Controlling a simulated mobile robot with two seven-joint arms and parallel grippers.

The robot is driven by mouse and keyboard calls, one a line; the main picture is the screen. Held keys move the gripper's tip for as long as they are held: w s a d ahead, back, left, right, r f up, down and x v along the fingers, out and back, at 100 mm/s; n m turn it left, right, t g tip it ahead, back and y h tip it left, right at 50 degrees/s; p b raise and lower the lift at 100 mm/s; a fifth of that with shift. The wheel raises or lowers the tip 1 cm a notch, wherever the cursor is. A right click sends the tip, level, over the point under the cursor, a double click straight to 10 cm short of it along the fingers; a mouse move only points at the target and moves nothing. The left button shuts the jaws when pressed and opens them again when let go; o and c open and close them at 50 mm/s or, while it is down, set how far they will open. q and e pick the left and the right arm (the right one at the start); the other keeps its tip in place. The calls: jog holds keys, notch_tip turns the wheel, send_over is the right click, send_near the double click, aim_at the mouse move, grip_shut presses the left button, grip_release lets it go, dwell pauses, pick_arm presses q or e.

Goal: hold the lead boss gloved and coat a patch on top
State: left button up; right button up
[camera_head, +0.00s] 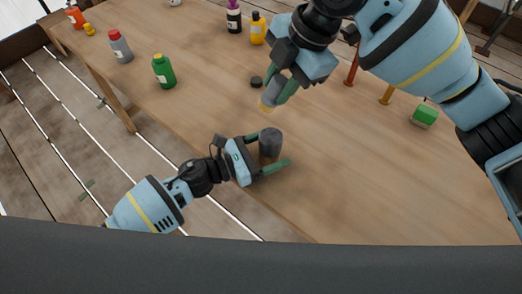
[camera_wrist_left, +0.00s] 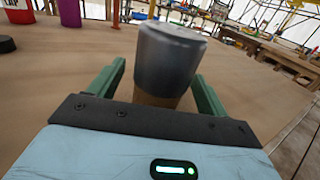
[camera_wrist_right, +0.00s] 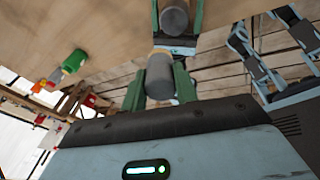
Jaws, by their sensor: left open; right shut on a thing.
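A dark grey cylinder, apparently the lead boss (camera_head: 270,140), stands upright near the table's front edge. The left wrist view shows its grey upper part (camera_wrist_left: 170,58) above a tan-brown lower part. My left gripper (camera_head: 264,153) is open, with its green fingers on either side of the boss. My right gripper (camera_head: 277,92) is above and just behind the boss, shut on a small grey cylinder with a pale yellowish end (camera_head: 267,104). The right wrist view shows this held cylinder (camera_wrist_right: 160,76) between the fingers, apart from the boss (camera_wrist_right: 175,18). No glove can be made out.
A black disc (camera_head: 256,82) lies behind the boss. Green (camera_head: 163,71), grey (camera_head: 121,48), purple (camera_head: 233,17) and yellow (camera_head: 257,29) bottles stand farther back on the table (camera_head: 190,110). A green block (camera_head: 425,115) is at right. The table right of the boss is clear.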

aim_at(274, 99)
pick_arm(q)
jog(key=c, duration=1.1)
dwell(0.5)
pick_arm(e)
jog(key=f+h, duration=0.1)
jog(key=a+f+h, duration=0.1)
jog(key=f, duration=0.1)
jog(key=shift+a+g+h, duration=0.1)
jog(key=shift+g+h, duration=0.2)
jog(key=shift+h, duration=0.1)
jog(key=shift+w+f+h, duration=0.1)
jog(key=shift+f+h, duration=0.45)
jog(key=shift+h, duration=0.05)
